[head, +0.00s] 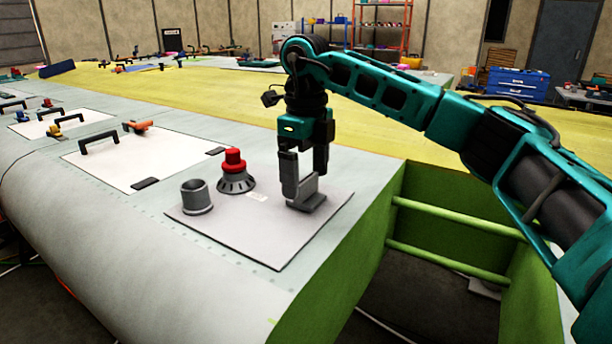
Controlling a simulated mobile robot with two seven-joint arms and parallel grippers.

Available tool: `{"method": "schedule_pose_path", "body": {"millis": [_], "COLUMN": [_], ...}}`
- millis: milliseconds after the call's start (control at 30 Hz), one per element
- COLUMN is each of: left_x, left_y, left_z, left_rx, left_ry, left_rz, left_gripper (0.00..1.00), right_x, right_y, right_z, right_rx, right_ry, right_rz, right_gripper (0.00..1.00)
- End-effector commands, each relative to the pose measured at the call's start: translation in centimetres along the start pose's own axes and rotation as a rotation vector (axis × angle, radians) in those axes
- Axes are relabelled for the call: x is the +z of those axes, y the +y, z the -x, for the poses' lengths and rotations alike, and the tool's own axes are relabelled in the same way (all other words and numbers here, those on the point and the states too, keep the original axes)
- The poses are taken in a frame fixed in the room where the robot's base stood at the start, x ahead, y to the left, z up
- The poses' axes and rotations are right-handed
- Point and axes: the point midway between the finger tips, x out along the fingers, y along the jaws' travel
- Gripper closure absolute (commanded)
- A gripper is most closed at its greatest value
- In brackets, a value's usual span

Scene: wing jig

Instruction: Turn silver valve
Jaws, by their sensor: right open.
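A grey, silver-toned fitting (307,199), with an upright flat part on a low base, stands on the right part of a grey panel; it looks like the silver valve. My right gripper (304,181) points straight down over it with its fingers apart. The fingers seem to be on either side of the upright part; whether they touch it I cannot tell. They hide part of the fitting. My left gripper is not in view.
On the same panel (275,238) stand a red knob (234,161) on a dark ribbed base and an open grey cylinder (196,198). A white panel (140,165) with black handles lies to the left. The wing ends right of the panel, with green bars (455,217) below.

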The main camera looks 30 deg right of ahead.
Motion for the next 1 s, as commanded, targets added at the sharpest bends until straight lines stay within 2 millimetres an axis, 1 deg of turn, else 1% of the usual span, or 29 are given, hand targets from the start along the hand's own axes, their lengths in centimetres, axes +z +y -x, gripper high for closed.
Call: {"method": "schedule_pose_path", "body": {"millis": [33, 133, 400, 900, 1000], "left_x": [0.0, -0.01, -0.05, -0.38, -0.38], "left_y": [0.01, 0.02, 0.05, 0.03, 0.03], "left_z": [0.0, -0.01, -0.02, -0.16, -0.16], "left_rx": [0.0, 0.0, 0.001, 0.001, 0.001], "left_ry": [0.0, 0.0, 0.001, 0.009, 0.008], "left_rz": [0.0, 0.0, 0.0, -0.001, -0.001], "left_gripper": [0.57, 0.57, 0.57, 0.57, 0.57], "right_x": [-0.04, -0.02, 0.0, 0.01, 0.01], "right_y": [0.0, 0.02, 0.02, 0.03, 0.03], "right_z": [-0.41, -0.75, -0.82, -0.79, -0.78], "right_rx": [0.0, 0.0, 0.0, 0.0, 0.0], "right_ry": [0.001, 0.0, -0.001, 0.0, 0.0], "right_rz": [0.0, 0.001, 0.001, 0.001, 0.001], "right_gripper": [0.06, 0.06, 0.07, 0.55, 0.62]}}
